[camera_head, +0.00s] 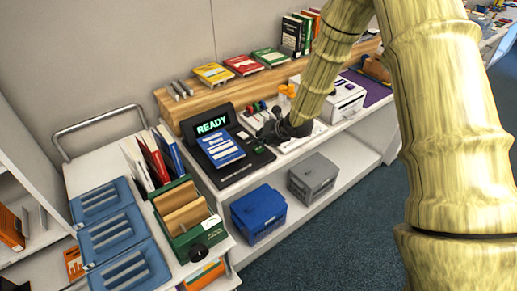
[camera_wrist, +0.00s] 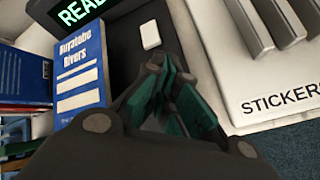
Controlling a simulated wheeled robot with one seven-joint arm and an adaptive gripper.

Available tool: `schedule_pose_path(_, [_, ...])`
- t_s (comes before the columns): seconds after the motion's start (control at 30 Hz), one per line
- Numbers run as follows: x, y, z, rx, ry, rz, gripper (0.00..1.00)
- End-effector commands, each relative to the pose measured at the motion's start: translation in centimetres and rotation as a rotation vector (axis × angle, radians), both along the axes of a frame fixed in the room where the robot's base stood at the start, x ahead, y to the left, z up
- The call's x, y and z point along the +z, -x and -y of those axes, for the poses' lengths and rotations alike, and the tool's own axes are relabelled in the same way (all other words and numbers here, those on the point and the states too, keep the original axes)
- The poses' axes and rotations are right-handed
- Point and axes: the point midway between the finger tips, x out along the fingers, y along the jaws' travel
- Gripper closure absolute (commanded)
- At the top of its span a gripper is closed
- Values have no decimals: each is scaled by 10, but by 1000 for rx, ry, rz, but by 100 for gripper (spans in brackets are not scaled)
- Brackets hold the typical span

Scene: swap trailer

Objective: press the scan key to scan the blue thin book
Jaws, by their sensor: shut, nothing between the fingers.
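The blue thin book (camera_head: 220,148) lies cover up on the black scanner (camera_head: 245,163), leaning below the scanner's screen (camera_head: 212,124), which reads READY in green. The book also shows at the left of the wrist view (camera_wrist: 80,70). In that view a small white key (camera_wrist: 150,35) sits on the black scanner surface, right of the book. I take it for the scan key. My gripper (camera_wrist: 160,75) is shut and empty, its fingertips pointing toward the key with a visible gap in the picture. In the head view my gripper (camera_head: 268,131) hangs over the scanner's right side.
A white tray marked STICKERS (camera_wrist: 270,85) is right of my gripper. A wooden shelf (camera_head: 190,103) with books runs behind. A blue box (camera_head: 258,212) and grey box (camera_head: 313,176) stand on the lower shelf. A trolley with blue trays (camera_head: 112,235) is at left.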

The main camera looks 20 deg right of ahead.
Motion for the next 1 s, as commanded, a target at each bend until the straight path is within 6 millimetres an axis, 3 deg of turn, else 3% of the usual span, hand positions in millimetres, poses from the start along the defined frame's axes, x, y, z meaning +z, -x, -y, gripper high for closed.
schedule_pose_path(1.0, [-9,0,0,0,1,0,100])
